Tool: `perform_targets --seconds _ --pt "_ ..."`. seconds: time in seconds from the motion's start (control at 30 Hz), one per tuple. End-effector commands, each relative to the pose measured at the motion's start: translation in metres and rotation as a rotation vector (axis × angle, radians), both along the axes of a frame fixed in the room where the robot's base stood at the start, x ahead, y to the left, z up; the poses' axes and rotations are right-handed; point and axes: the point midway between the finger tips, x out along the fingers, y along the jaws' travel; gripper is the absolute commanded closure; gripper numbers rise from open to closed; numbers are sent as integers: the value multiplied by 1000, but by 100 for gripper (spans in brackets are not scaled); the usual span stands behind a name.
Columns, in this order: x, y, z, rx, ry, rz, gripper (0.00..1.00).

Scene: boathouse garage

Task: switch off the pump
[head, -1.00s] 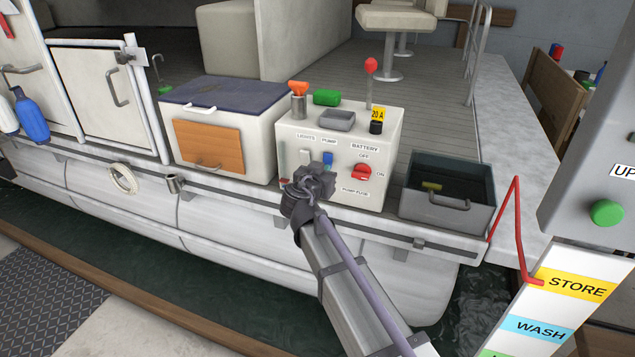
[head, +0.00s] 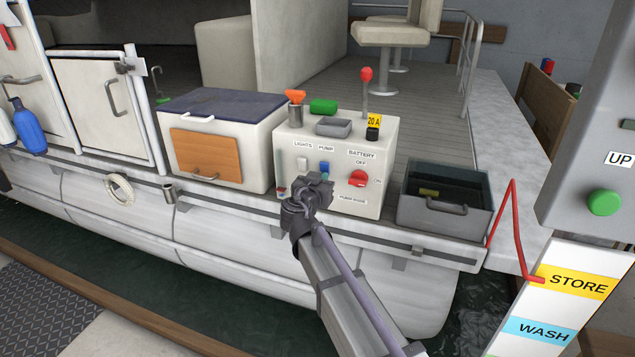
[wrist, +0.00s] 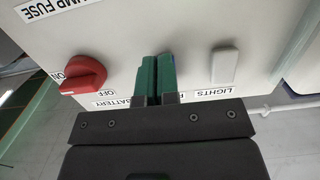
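The white control box (head: 290,180) stands on the boat's deck edge. Its blue pump switch (head: 324,168) sits under the PUMP label (head: 326,149). My gripper (head: 310,190) is at the panel front, just below the switches in the head view. In the wrist view, the two green fingers of my gripper (wrist: 157,75) lie close together with only a thin gap and nothing visible between them. They cover most of the pump switch; a bit of blue (wrist: 187,66) shows beside the right finger. I cannot tell whether they touch it, or the switch's position.
The pale lights switch (wrist: 225,65) is right of the fingers in the wrist view. The red battery knob (wrist: 84,75) is left, with its grip toward ON. A grey bin (head: 448,230) and a white cooler (head: 253,158) flank the box.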

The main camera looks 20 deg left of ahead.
Motion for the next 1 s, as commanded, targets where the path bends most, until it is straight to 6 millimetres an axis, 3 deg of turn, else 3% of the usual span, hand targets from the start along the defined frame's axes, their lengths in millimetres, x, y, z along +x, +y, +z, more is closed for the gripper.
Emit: perform_targets --seconds 0.4,0.6,1.0 --pt "-92 2 -18 3 -2 -4 100" --pt "-127 7 -24 3 -2 -5 100" --pt "-136 8 -24 3 -2 -7 100"
